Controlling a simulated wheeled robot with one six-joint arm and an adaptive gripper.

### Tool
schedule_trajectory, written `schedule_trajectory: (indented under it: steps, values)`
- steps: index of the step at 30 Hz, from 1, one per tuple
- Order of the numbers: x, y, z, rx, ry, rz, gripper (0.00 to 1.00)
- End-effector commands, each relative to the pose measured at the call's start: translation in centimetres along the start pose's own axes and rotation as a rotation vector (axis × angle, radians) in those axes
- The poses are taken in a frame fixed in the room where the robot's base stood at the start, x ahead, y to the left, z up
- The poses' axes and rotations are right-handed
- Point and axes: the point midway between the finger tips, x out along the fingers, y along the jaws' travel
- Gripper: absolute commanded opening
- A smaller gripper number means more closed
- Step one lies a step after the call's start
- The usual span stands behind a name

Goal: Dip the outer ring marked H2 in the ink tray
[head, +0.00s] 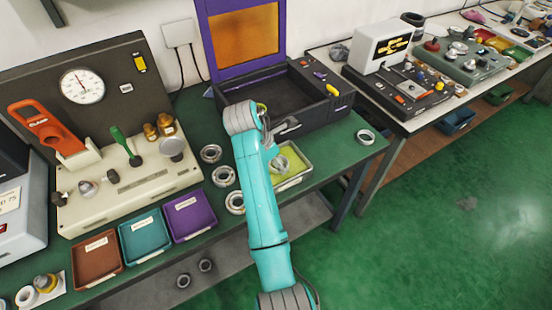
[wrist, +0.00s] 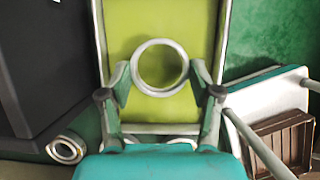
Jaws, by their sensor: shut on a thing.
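My gripper (wrist: 160,72) is shut on a plain metal ring (wrist: 136,68), one finger on each side of it. The ring shows as an upright circle in the wrist view, with yellow-green seen through its hole. No H2 mark is readable on it. The ink tray (wrist: 99,35), pale-walled with a yellow-green floor, lies behind the ring in that view. In the head view the tray (head: 298,181) is partly hidden by my teal arm, and the ring (head: 272,164) shows over it. I cannot tell whether the ring touches the ink.
Rings stand left of my arm on the green bench: one at the back (head: 210,146), one in the middle (head: 223,168), one nearer (head: 235,194). Another ring (head: 366,130) lies at the right. A dark open-topped box (head: 335,112) stands behind the tray. Brown, teal and purple (head: 190,228) bins sit left.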

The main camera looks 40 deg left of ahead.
Motion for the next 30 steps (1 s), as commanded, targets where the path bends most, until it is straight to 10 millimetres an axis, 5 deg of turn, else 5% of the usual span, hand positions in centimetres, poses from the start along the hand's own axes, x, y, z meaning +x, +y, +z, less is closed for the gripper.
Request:
schedule_trajectory:
  steps: [30]
  values:
    - [2.0,0.0,-0.8,-0.001,0.000,0.000,0.26]
